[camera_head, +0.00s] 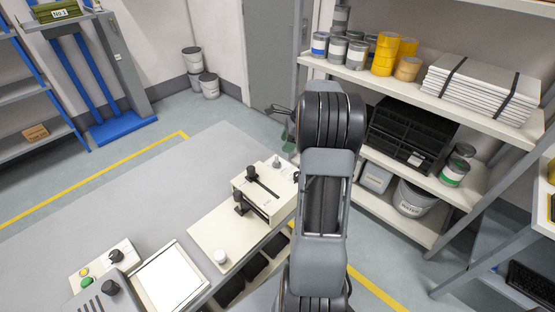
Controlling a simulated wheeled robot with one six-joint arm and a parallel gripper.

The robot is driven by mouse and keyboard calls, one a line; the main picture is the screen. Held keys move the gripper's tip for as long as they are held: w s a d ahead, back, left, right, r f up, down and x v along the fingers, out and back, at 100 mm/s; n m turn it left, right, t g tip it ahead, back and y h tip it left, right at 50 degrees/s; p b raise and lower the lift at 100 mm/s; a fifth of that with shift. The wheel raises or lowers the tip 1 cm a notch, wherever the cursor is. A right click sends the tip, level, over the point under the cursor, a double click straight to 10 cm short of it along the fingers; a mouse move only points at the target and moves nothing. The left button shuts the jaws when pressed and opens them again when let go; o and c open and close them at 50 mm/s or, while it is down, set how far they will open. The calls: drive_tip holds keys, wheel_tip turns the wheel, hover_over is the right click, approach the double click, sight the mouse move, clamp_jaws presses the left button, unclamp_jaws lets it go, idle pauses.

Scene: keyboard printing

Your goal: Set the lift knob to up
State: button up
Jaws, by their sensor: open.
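Several knobs show, but I cannot tell which is the lift knob, and no up marking is readable. A black knob (115,256) sits on a pale control panel (93,262) with green and yellow buttons at the lower left. Another black knob (111,287) is on the grey box (92,298) just below. A cream machine (256,199) at centre carries a black knob (252,172) and another black knob (239,200). A small grey knob (276,162) stands at its far corner. My arm rises right of the machine, and my gripper is not visible.
A framed white sheet (170,280) lies beside the panel. Shelves with cans (338,50) and a black crate (408,132) stand at right. The grey tabletop (130,205) is clear behind the panel.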

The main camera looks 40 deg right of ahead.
sight(277, 159)
drive_tip(key=x, duration=0.8)
drive_tip(key=shift+a+f, duration=0.1)
drive_tip(key=shift+f, duration=0.25)
drive_tip(key=shift+c, duration=0.2)
drive_tip(key=c, duration=0.6)
